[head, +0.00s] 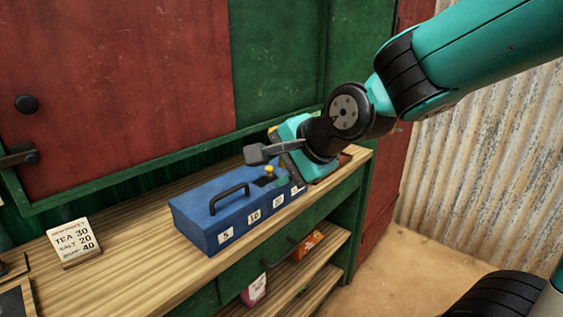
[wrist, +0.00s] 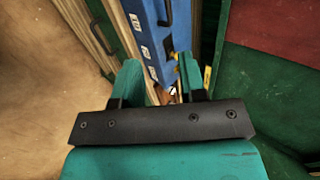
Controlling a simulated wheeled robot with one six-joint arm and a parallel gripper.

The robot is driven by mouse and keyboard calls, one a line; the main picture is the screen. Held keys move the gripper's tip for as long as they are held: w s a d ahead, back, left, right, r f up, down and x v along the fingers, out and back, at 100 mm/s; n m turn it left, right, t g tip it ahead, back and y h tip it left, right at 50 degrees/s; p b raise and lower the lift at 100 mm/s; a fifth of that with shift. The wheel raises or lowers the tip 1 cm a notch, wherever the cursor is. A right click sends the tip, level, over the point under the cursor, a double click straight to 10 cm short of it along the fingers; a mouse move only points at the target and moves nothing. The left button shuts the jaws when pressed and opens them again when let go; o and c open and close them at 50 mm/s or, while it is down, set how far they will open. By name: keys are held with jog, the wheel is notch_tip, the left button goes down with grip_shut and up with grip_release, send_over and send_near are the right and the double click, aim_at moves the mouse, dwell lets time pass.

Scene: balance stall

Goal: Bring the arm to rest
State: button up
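My gripper (head: 284,174) is over the right end of a blue box (head: 212,207) on the wooden counter (head: 130,245). In the wrist view its two teal fingers (wrist: 160,75) stand apart, with nothing clearly held between them. The blue box also shows beyond the fingers in the wrist view (wrist: 148,35). The box has a black handle (head: 229,198) on top and numbered white labels on its front. My gripper hides the box's right end. I cannot tell whether the fingers touch the box. A small yellow piece (head: 268,169) shows beside the gripper.
A price card (head: 75,243) stands on the counter at left. Shelves below hold an orange packet (head: 306,246) and a pink packet (head: 254,290). A red and green wall (head: 120,90) rises behind the counter. Bare floor (head: 430,265) lies to the right, before corrugated metal.

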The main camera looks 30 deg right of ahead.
jog(key=shift+s+d+r, duration=0.1)
jog(key=shift+s+r, duration=0.15)
dwell(0.4)
jog(key=s+a+n+g+p, duration=0.2)
jog(key=s+a+n+g, duration=0.2)
jog(key=s+n, duration=0.4)
jog(key=s+a+n+g+y+p, duration=0.1)
jog(key=s+a+n+g, duration=0.3)
jog(key=s+n, duration=0.5)
jog(key=n+g+p, duration=0.1)
jog(key=n, duration=0.3)
jog(key=shift+r, duration=0.1)
jog(key=shift+c, duration=0.5)
